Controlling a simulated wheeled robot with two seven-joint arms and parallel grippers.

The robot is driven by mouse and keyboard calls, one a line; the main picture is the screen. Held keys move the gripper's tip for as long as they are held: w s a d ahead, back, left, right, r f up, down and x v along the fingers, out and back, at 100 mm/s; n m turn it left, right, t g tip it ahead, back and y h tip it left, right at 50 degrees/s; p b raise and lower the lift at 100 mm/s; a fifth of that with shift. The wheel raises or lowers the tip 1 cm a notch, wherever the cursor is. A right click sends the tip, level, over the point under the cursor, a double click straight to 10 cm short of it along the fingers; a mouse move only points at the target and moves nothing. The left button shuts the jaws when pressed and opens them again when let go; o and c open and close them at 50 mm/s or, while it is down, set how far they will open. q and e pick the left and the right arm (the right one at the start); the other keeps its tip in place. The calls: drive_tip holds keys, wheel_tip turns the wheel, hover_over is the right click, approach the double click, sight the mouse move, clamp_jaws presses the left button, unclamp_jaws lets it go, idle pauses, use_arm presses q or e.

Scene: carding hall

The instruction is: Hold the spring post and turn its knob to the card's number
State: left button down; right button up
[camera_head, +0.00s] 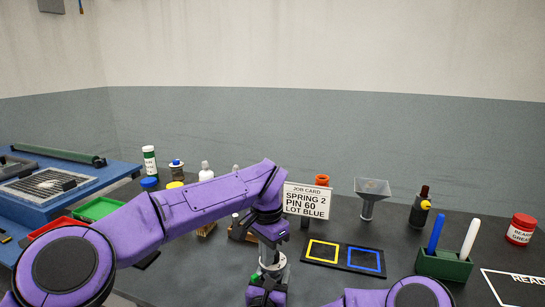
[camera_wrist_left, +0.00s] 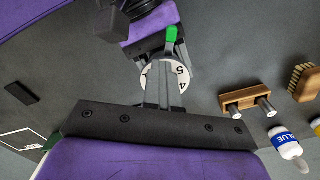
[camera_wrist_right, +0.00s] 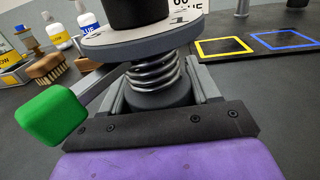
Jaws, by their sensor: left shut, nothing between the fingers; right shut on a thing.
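The spring post (camera_head: 273,270) stands at the bench's front middle. In the right wrist view it shows a black knob (camera_wrist_right: 138,10), a grey dial plate (camera_wrist_right: 125,45), a coiled spring (camera_wrist_right: 158,73) and a dark base. My right gripper (camera_wrist_right: 165,97) is shut on the post below the spring. My left gripper (camera_head: 268,248) points down above the post, shut and empty. In the left wrist view its fingers cover part of the white dial (camera_wrist_left: 183,77); 4 and 5 show. The job card (camera_head: 306,201) reads SPRING 2, PIN 60, LOT BLUE.
A black board (camera_head: 343,268) with yellow and blue squares lies right of the post. A grey funnel-topped stand (camera_head: 370,196), a green pen holder (camera_head: 444,265) and a red jar (camera_head: 520,230) stand further right. Bottles, a brush (camera_wrist_right: 48,67) and trays are at left.

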use_arm(q)
drive_tip(key=shift+w+a, duration=0.45)
drive_tip(key=shift+a, duration=0.05)
drive_tip(key=shift+w+a, duration=0.3)
drive_tip(key=shift+w, duration=0.2)
drive_tip(key=shift+a, duration=0.2)
wheel_tip(320, 180, up, 6)
drive_tip(key=shift+a, duration=0.15)
idle(0.5)
